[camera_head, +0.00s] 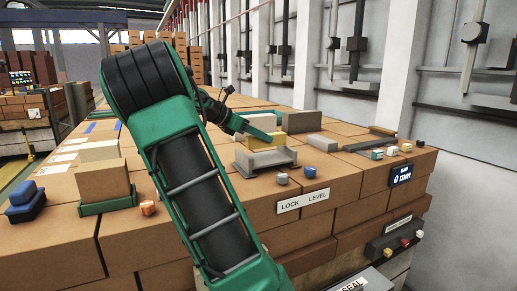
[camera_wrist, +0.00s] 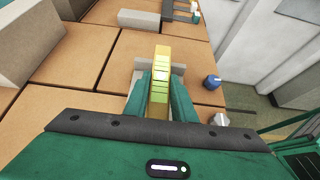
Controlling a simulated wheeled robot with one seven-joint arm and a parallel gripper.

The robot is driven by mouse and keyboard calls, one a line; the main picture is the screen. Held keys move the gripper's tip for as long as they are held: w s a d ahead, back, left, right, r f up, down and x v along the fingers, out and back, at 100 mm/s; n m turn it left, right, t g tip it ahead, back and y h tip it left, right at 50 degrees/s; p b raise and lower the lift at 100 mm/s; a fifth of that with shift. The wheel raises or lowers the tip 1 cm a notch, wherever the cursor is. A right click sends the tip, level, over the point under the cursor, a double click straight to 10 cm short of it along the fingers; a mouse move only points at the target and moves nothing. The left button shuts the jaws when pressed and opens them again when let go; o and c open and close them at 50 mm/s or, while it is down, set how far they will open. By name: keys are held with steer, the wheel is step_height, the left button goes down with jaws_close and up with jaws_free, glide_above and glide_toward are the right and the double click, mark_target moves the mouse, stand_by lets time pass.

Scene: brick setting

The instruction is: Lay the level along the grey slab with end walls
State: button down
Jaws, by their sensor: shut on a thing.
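My gripper (camera_wrist: 160,84) is shut on the yellow level (camera_wrist: 160,62), with one green finger on each side of it. In the head view the level (camera_head: 268,141) shows as a yellow bar just above the grey slab with end walls (camera_head: 262,164). A green finger partly covers the level there. In the wrist view only small grey parts of the slab (camera_wrist: 178,69) show around the level, and the rest is hidden under the level and fingers. I cannot tell whether the level touches the slab.
A grey block (camera_head: 301,121) stands behind the slab. Small knobs (camera_head: 310,172) sit at the front edge near the "LOCK LEVEL" label (camera_head: 302,199). A tan block (camera_head: 103,180) on a green base stands left. A "0 mm" display (camera_head: 401,175) is at right.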

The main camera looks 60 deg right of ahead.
mark_target(261, 146)
steer(key=shift+f, duration=2)
steer(key=c, duration=1.5)
jaws_free()
steer(key=v, duration=1.2)
steer(key=shift+f, duration=0.1)
steer(key=shift+s, duration=0.1)
